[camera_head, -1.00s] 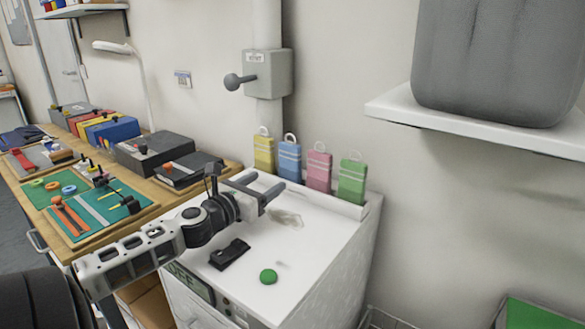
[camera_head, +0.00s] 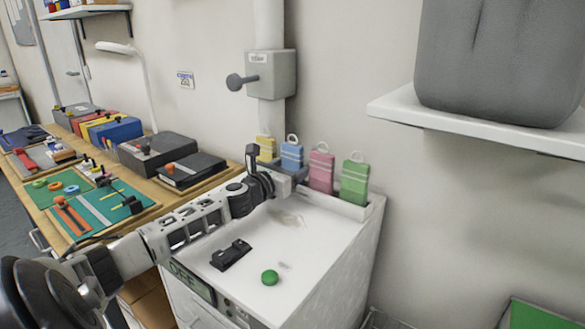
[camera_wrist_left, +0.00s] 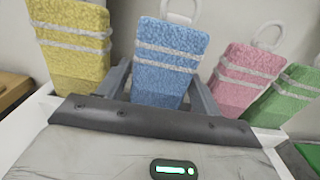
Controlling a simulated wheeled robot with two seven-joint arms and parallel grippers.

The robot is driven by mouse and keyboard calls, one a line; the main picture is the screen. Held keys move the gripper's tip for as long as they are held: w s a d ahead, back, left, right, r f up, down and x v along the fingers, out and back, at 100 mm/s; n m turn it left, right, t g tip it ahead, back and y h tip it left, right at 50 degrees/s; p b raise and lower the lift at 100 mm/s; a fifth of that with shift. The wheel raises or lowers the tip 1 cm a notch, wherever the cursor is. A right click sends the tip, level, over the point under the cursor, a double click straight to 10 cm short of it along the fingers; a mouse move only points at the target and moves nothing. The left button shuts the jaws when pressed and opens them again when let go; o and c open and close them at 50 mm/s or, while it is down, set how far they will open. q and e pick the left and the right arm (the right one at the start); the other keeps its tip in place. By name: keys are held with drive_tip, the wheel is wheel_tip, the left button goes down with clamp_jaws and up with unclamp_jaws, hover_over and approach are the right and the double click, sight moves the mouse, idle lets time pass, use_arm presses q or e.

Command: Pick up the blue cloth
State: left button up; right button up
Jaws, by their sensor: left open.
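The blue cloth (camera_head: 291,155) hangs upright at the back of the white cabinet top, between the yellow cloth (camera_head: 266,148) and the pink cloth (camera_head: 321,169). It has two pale stripes and a white loop at its top. My left gripper (camera_head: 287,176) is open at its lower part. In the left wrist view the blue cloth (camera_wrist_left: 170,62) stands between the two open fingers (camera_wrist_left: 160,88), one on each side. I cannot tell whether either finger touches it. My right gripper is not in view.
A green cloth (camera_head: 354,182) hangs right of the pink one. A black object (camera_head: 230,254) and a green round button (camera_head: 270,277) are on the white cabinet top (camera_head: 310,250). A grey switch box (camera_head: 271,74) is on the wall above. A shelf (camera_head: 480,125) juts out at right.

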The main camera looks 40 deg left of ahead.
use_arm(q)
drive_tip(key=shift+w, duration=0.25)
drive_tip(key=shift+c, duration=0.3)
drive_tip(key=c, duration=0.6)
